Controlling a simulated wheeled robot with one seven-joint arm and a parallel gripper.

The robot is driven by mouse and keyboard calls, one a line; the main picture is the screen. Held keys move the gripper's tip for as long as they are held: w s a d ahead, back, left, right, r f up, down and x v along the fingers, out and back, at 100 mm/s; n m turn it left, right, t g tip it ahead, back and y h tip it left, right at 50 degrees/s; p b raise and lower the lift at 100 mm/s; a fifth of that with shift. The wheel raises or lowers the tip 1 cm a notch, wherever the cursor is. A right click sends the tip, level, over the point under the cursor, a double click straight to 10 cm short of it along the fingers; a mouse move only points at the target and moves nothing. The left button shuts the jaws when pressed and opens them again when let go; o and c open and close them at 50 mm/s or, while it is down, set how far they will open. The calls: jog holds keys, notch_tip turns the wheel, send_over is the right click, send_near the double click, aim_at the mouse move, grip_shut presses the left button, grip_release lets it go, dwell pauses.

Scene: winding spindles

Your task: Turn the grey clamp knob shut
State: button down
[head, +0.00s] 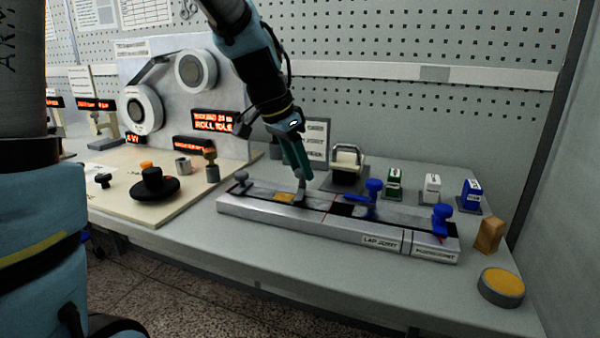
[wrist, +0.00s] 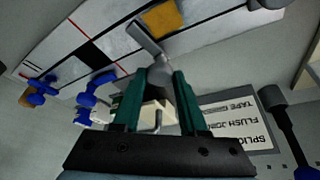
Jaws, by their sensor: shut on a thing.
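The splicing block (head: 300,218) is a long grey bar on the bench, with labels on its front face. A grey clamp knob (head: 300,196) with a flat grey bar stands on its top, beside a yellow patch (head: 284,197). My gripper (head: 299,180) points down from above, its green fingers shut on this knob. In the wrist view the knob (wrist: 158,74) sits between the fingertips, and its flat bar (wrist: 146,38) slants across the block's edge. A second grey knob (head: 240,179) stands at the block's left end. The part of the knob between the fingers is hidden.
Blue clamps (head: 374,188) (head: 441,217) stand on the block's right half. A wooden block (head: 489,235) and a round yellow-topped pad (head: 501,286) lie right. A winding machine (head: 180,100) stands left.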

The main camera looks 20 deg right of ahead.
jog(key=shift+w+m+g+b, duration=0.1)
jog(key=shift+m+g+b, duration=0.4)
jog(key=shift+m, duration=0.6)
jog(key=shift+c, duration=2.3)
grip_release()
jog(key=v, duration=1)
jog(key=shift+a+r, duration=0.25)
jog(key=shift+r, duration=0.05)
